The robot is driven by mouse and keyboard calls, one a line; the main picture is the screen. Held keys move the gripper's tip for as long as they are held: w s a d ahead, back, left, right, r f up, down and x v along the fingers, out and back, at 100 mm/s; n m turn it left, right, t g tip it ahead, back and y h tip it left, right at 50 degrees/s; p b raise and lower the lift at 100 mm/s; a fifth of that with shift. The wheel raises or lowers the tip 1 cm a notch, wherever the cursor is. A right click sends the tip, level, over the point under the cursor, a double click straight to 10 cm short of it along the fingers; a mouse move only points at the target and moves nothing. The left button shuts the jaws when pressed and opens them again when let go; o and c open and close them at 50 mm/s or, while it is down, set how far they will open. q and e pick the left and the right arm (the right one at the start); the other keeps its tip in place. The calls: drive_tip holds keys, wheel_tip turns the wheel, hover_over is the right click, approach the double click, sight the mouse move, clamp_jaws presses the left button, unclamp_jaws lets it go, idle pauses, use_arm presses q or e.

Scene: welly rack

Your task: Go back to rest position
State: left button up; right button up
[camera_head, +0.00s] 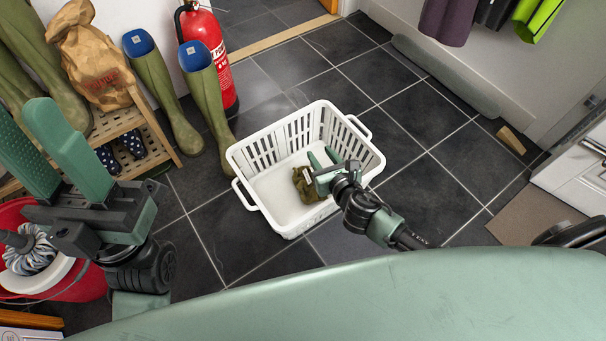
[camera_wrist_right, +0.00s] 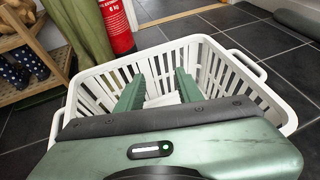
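My right gripper (camera_head: 322,158) is over the inside of the white laundry basket (camera_head: 283,222), above its right part. In the right wrist view its two fingers (camera_wrist_right: 160,88) stand apart with nothing visible between them but the basket behind. A crumpled olive-green item (camera_head: 305,187) lies in the basket, just left of the right gripper in the head view; part of it may be hidden by the gripper. My left gripper (camera_head: 24,130) is raised at the left, its fingers apart and empty.
Olive wellies (camera_head: 208,98), a red fire extinguisher (camera_head: 215,50) and a wooden rack (camera_head: 150,120) with a paper bag (camera_head: 92,60) stand at the upper left. A red bucket (camera_head: 90,285) is behind my left gripper. Dark floor tiles (camera_head: 430,190) are clear right of the basket.

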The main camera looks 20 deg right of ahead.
drive_tip(key=shift+s+r, duration=0.1)
drive_tip(key=shift+s, duration=0.25)
